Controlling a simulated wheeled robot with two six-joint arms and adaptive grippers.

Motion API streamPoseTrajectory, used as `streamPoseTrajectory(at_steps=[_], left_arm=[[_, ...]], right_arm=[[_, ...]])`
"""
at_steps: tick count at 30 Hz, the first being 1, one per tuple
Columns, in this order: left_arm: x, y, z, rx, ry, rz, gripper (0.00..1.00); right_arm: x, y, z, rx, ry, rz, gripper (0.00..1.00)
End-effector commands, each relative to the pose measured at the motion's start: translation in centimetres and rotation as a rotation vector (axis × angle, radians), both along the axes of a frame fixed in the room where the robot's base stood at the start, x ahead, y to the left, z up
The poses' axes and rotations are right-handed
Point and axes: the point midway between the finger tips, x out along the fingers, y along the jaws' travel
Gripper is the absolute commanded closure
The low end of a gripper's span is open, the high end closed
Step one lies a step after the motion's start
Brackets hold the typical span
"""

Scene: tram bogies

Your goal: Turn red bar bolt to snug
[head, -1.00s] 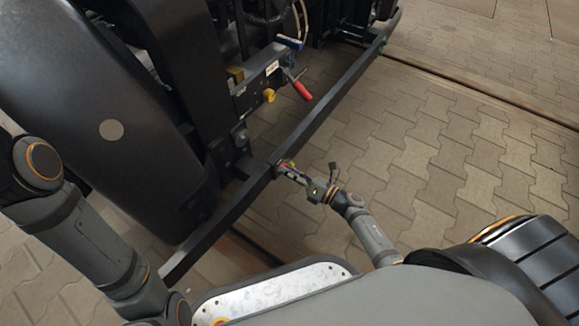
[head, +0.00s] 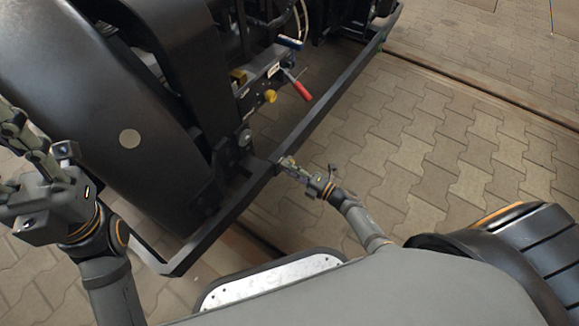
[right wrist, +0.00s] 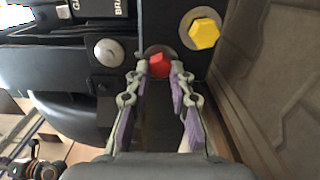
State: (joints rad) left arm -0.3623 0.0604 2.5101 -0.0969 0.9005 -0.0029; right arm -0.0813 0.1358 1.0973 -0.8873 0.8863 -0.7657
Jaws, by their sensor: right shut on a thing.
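The red bolt (right wrist: 160,65) has a hex head and sits on a dark bar (head: 318,124). In the right wrist view the fingertips of my right gripper (right wrist: 159,72) are shut on its head from both sides. In the head view my right gripper (head: 284,164) reaches the bar from the lower right and hides the bolt. My left gripper (head: 18,150) is at the left edge of the head view, raised and away from the bolt. It is partly cut off, so its opening cannot be told.
A yellow hex bolt (right wrist: 203,33) sits close to the right of the red one, and a silver round-headed bolt (right wrist: 108,52) to its left. A red-handled lever (head: 299,87) and a yellow knob (head: 270,96) are on the bogie behind the bar. Paving lies clear to the right.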

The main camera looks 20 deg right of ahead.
Motion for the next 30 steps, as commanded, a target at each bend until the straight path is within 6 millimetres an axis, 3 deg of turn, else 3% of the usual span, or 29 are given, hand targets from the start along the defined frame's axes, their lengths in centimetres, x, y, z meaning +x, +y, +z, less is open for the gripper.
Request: streamPoseTrajectory(at_steps=[21, 22, 26, 30], left_arm=[[-0.03, 0.06, 0.44, -0.003, -0.002, -0.002, 0.60], [-0.03, 0.06, 0.44, -0.003, -0.002, -0.002, 0.60], [-0.03, 0.06, 0.44, -0.003, -0.002, -0.002, 0.60], [-0.03, 0.06, 0.45, -0.003, -0.002, -0.002, 0.60]], right_arm=[[-0.04, -0.06, -0.08, 0.051, 0.044, 0.000, 1.00], [-0.04, -0.06, -0.08, 0.051, 0.044, 0.000, 0.74], [-0.03, -0.05, -0.06, 0.052, 0.043, 0.000, 0.57], [-0.02, -0.03, -0.02, 0.052, 0.042, 0.000, 0.56]])
